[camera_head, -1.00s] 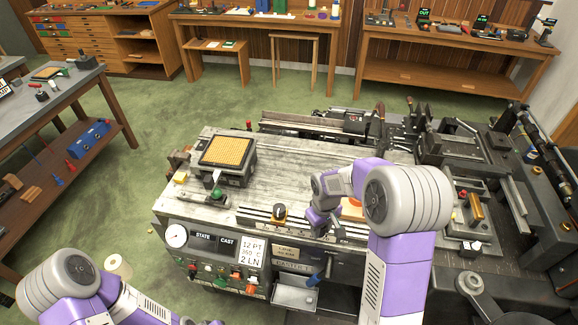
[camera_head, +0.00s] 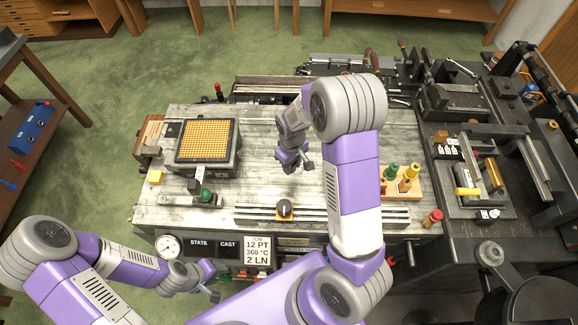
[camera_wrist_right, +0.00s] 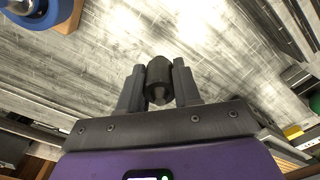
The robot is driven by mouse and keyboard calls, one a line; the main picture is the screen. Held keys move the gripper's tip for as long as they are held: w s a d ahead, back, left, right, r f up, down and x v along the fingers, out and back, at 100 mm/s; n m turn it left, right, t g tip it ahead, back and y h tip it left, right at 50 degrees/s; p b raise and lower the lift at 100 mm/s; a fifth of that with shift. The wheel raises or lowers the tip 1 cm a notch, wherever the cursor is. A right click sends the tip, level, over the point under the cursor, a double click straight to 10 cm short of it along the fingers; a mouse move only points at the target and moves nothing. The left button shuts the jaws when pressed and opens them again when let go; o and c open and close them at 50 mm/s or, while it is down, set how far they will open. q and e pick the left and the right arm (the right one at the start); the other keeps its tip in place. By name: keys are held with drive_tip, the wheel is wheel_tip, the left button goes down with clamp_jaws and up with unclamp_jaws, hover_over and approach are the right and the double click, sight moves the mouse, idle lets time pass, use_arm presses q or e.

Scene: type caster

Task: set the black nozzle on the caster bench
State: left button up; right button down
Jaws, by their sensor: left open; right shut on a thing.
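The black nozzle (camera_wrist_right: 158,80) is a short dark cylinder between the two fingers of my right gripper (camera_wrist_right: 160,90) in the right wrist view. The fingers are shut on its sides. In the head view my right gripper (camera_head: 296,166) is above the middle of the caster bench (camera_head: 255,165), whose pale, worn top lies below it. The nozzle cannot be made out there. The wrist view shows bare bench top beyond the nozzle; I cannot tell the exact height. My left gripper (camera_head: 213,296) is open and empty, low in front of the bench's control panel.
A black matrix case with a golden grid (camera_head: 207,141) stands at the bench's left. A wooden block with coloured pegs (camera_head: 402,183) stands right of my right forearm. Dark machinery (camera_head: 465,105) fills the right side.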

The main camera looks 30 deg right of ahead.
drive_tip(key=shift+w+f, duration=0.1)
drive_tip(key=shift+f, duration=0.65)
wheel_tip(320, 180, down, 3)
drive_tip(key=shift+f, duration=0.1)
drive_tip(key=shift+w, duration=0.1)
drive_tip(key=shift+f+b, duration=0.15)
drive_tip(key=shift+b, duration=0.15)
drive_tip(key=c, duration=0.8)
unclamp_jaws()
drive_tip(key=shift+r, duration=0.2)
wheel_tip(320, 180, up, 12)
drive_tip(key=shift+p, duration=0.7)
